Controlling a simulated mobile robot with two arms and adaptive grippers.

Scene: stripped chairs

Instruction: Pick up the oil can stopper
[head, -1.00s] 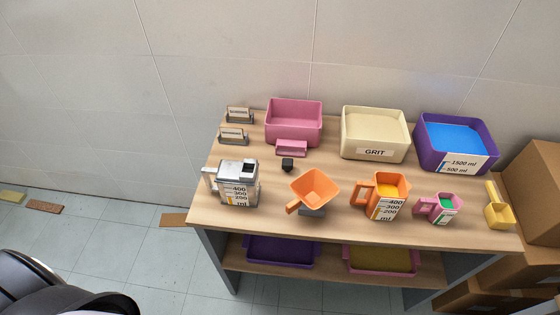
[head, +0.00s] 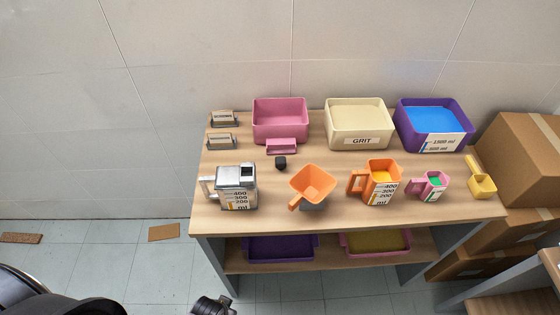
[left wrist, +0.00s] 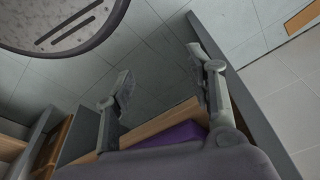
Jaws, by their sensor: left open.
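A small black block (head: 280,162), which looks like the stopper, stands alone on the wooden table behind and between the metal can and the orange funnel. The metal oil can (head: 236,188), with a pale handle and a measuring label, stands at the table's front left. A dark end of my left arm (head: 212,306) shows at the bottom edge of the head view, low and in front of the table. In the left wrist view my left gripper (left wrist: 163,82) is open, its fingers wide apart with nothing between them. My right gripper is not in view.
An orange funnel (head: 313,183), orange jug (head: 378,182), pink cup (head: 430,186) and yellow scoop (head: 481,182) line the table front. Pink (head: 280,119), cream (head: 358,124) and purple (head: 431,123) bins stand behind. Cardboard boxes (head: 520,158) are at right. A lower shelf holds trays.

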